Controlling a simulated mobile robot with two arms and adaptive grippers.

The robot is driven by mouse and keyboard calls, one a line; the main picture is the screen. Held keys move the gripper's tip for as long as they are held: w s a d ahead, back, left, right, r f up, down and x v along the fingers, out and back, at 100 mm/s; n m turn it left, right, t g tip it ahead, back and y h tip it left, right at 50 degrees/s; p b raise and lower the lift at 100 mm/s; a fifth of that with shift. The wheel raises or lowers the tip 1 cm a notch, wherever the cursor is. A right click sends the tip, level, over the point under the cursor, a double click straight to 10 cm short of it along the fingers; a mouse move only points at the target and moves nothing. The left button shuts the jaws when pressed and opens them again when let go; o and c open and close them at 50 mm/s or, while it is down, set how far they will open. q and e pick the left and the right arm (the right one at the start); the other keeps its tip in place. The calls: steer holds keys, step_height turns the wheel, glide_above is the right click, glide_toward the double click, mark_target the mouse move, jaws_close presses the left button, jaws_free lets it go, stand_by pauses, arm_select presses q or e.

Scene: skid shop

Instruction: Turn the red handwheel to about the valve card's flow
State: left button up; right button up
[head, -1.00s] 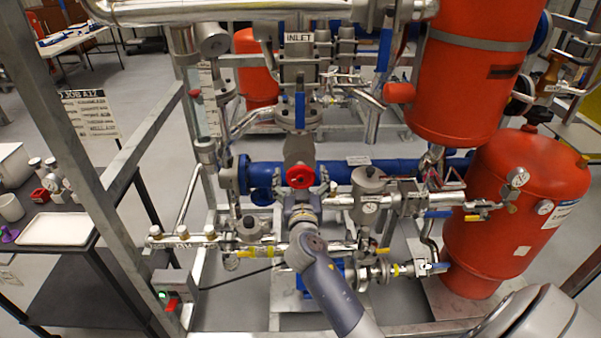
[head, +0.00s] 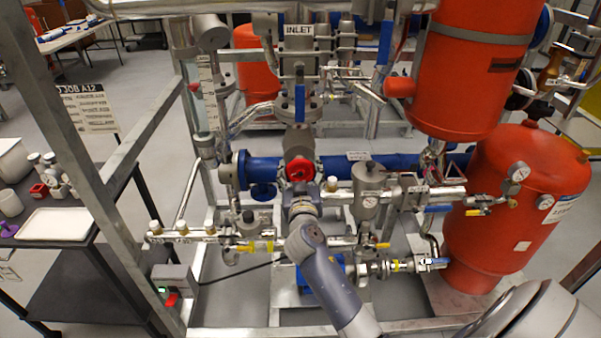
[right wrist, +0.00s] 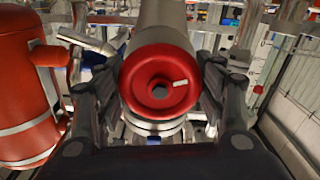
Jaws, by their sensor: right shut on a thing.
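The red handwheel (head: 299,170) sits on the front of a grey valve body on the pipe skid, below the INLET plate. In the right wrist view the handwheel (right wrist: 148,92) faces me, with a pale mark on its face right of the hub. My right gripper (head: 301,188) is at the wheel. In the right wrist view its fingers (right wrist: 155,85) lie on both sides of the rim, shut on it. A card headed JOB A12 (head: 88,106) stands at left; its smaller lines are unreadable. I cannot tell which sign is the valve card. My left gripper is out of view.
A blue pipe (head: 390,170) runs behind the wheel. Red tanks (head: 520,205) stand at the right. A metal frame post (head: 110,230) crosses the left side. A dark cart (head: 75,255) holds a white tray (head: 55,224). Pipes and gauges crowd around the gripper.

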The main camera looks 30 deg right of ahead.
steer(key=shift+n, duration=0.3)
steer(key=o, duration=1.1)
steer(key=shift+c, duration=0.2)
steer(key=shift+s+a, duration=0.15)
steer(key=v, duration=1.1)
steer(key=shift+s, duration=0.3)
steer(key=shift+f, duration=0.1)
